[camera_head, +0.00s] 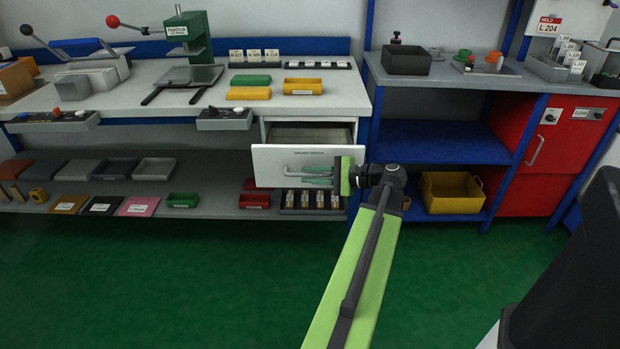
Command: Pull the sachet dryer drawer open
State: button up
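The sachet dryer drawer (275,165) is under the right end of the workbench. Its white front stands out from the bench, and the open drawer interior (310,134) shows behind and above it. A grey bar handle (291,174) runs across the front, below a small dark label. My gripper (318,176) is at the right part of this handle, with its green fingers against or around the bar. The fingers and the wrist hide the handle's right end. The view is too small to show whether the fingers are closed on the bar.
A lower shelf (225,205) carries trays and small bins. A blue shelf unit (430,145) and red cabinet (555,140) stand right. Green floor (150,290) in front is clear.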

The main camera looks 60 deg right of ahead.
jog(key=shift+w, duration=0.25)
jog(key=shift+c, duration=0.3)
grip_shut()
jog(key=shift+s, duration=0.1)
dwell(0.9)
